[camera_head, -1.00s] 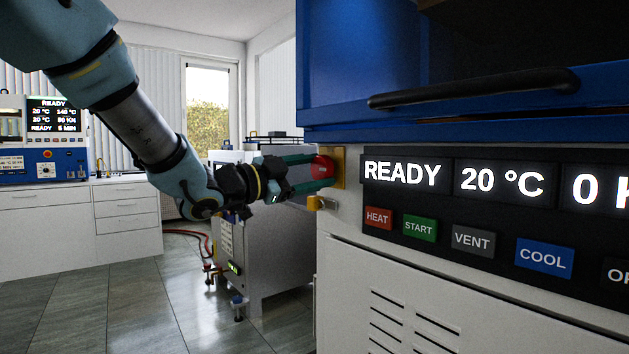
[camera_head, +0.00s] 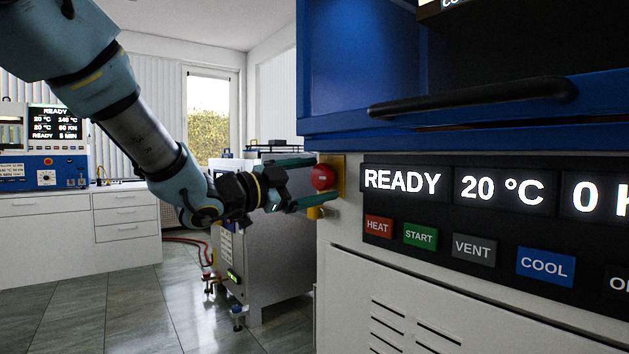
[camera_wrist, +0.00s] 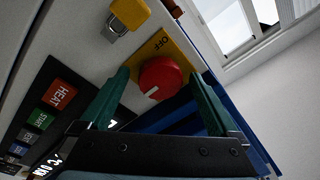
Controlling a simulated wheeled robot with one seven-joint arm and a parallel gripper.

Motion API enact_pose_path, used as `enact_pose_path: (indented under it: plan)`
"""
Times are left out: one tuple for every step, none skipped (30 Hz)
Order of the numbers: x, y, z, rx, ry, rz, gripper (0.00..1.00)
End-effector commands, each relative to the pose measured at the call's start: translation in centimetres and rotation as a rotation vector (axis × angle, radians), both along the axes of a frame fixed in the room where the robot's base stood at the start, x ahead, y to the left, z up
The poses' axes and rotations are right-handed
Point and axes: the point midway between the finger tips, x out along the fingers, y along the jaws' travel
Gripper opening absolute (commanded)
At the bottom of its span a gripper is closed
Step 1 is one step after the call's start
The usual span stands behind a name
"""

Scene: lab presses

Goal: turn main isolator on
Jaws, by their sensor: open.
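The main isolator is a round red knob (camera_head: 323,177) on a yellow plate (camera_head: 340,172) at the left edge of the press front. In the wrist view the knob (camera_wrist: 160,78) has a white mark pointing to the lower left. The word OFF stands on its yellow plate (camera_wrist: 163,42). My gripper (camera_head: 317,182) is open, with one green finger above the knob and one below. In the wrist view my gripper (camera_wrist: 161,77) has its fingers on either side of the knob, with a gap at the right finger; contact at the left finger is unclear.
The HEAT (camera_head: 378,227) and START (camera_head: 420,236) buttons sit under the READY display (camera_head: 403,181). A blue hood with a black handle (camera_head: 475,97) juts out above. A grey cabinet (camera_head: 265,245) stands behind.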

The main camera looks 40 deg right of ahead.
Motion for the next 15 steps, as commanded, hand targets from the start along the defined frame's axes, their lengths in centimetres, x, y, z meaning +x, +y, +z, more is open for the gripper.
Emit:
enact_pose_path:
  plan:
    - [0.0, 0.1, 0.0, 0.001, 0.000, 0.001, 0.97]
    - [0.0, 0.2, 0.0, 0.001, 0.000, 0.001, 0.97]
    - [0.1, 0.5, -0.1, 0.001, 0.000, 0.001, 0.97]
    - [0.1, 0.8, -0.1, 0.002, -0.001, 0.002, 0.97]
    - [0.2, 1.2, -0.2, 0.002, -0.001, 0.002, 0.97]
    - [0.2, 1.7, -0.2, 0.001, -0.002, 0.003, 0.97]
    - [0.2, 2.2, -0.2, 0.001, -0.002, 0.003, 0.97]
    - [0.2, 2.8, -0.3, 0.001, -0.001, 0.004, 0.97]
    - [0.3, 3.6, -0.4, 0.001, -0.001, 0.004, 0.97]
    - [0.4, 4.2, -0.5, 0.002, -0.001, 0.004, 0.97]
    - [0.4, 4.9, -0.5, 0.001, -0.002, 0.004, 0.97]
    - [0.4, 5.7, -0.6, 0.001, -0.001, 0.004, 0.97]
    - [0.5, 6.3, -0.6, 0.001, -0.002, 0.004, 0.97]
    - [0.5, 6.8, -0.6, 0.001, -0.002, 0.004, 0.97]
    - [0.5, 7.6, -0.7, 0.001, -0.001, 0.004, 0.97]
